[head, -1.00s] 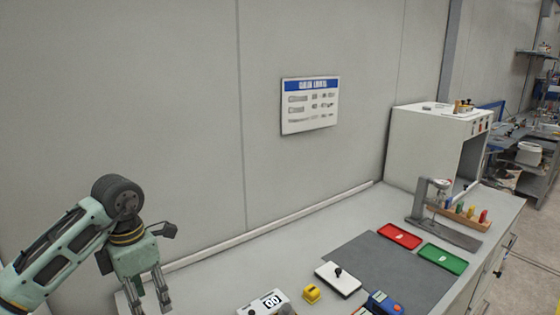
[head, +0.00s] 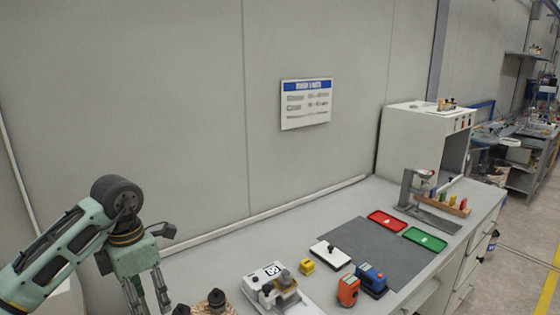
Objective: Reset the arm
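My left arm comes in from the left with its gripper (head: 148,297) pointing down at the near left of the bench. Its two fingers are spread apart with nothing seen between them, and the lower ends are close to the picture's bottom edge. My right arm and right gripper are not in view.
The bench (head: 225,262) holds a white device (head: 270,290), a yellow block (head: 307,266), a blue instrument (head: 372,278), an orange one (head: 348,290), a grey mat (head: 385,255), a red tray (head: 387,220), a green tray (head: 425,239), a stand (head: 408,188) and a white cabinet (head: 405,140).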

